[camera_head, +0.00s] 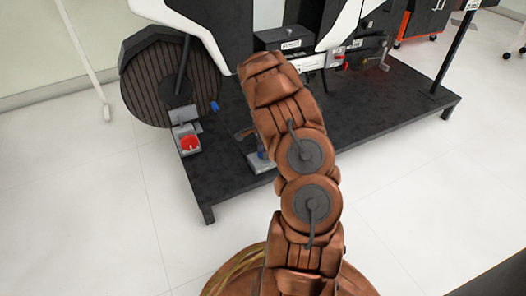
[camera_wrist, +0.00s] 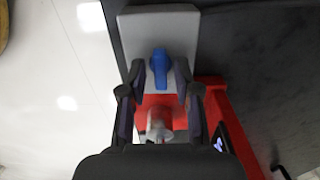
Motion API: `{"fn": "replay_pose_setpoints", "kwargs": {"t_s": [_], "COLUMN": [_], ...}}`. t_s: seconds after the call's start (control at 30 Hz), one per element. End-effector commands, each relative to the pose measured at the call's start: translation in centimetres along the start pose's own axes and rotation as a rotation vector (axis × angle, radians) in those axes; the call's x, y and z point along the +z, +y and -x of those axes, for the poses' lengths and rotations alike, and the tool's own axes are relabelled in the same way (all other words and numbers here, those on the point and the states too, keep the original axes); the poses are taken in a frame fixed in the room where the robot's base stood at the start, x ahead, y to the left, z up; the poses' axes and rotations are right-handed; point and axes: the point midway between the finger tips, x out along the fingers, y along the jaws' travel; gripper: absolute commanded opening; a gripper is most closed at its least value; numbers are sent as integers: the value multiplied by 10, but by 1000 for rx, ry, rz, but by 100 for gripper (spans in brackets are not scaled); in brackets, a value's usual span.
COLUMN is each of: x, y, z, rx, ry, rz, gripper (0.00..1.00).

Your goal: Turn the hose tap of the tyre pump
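In the wrist view a blue tap lever (camera_wrist: 160,68) stands out from a grey block (camera_wrist: 158,22), with its long side running up and down the picture. A red part and a pale round fitting (camera_wrist: 159,124) lie below it. My gripper (camera_wrist: 160,72) is open, with one dark finger on each side of the lever and a narrow gap on both sides. Whether the fingers are level with the lever in depth is hard to tell. In the head view my arm hides most of the gripper and this spot; a small blue part (camera_head: 262,155) shows beside the arm.
A dark platform (camera_head: 225,190) carries the rig. A grey box with a red button (camera_head: 190,143) stands at its left edge, near a dark round disc (camera_head: 165,80). In the wrist view a red bar (camera_wrist: 225,120) runs right of the fingers. Pale floor lies left and in front.

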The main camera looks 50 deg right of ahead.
Motion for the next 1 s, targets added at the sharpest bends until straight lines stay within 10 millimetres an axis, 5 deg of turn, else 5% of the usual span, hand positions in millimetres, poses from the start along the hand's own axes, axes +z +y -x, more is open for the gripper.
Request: {"fn": "replay_pose_setpoints", "kwargs": {"t_s": [0.27,1.0], "x": [0,2], "y": [0,1], "z": [0,7], "rx": [0,3], "ry": [0,-4], "rz": [0,175], "gripper": [0,0]}}
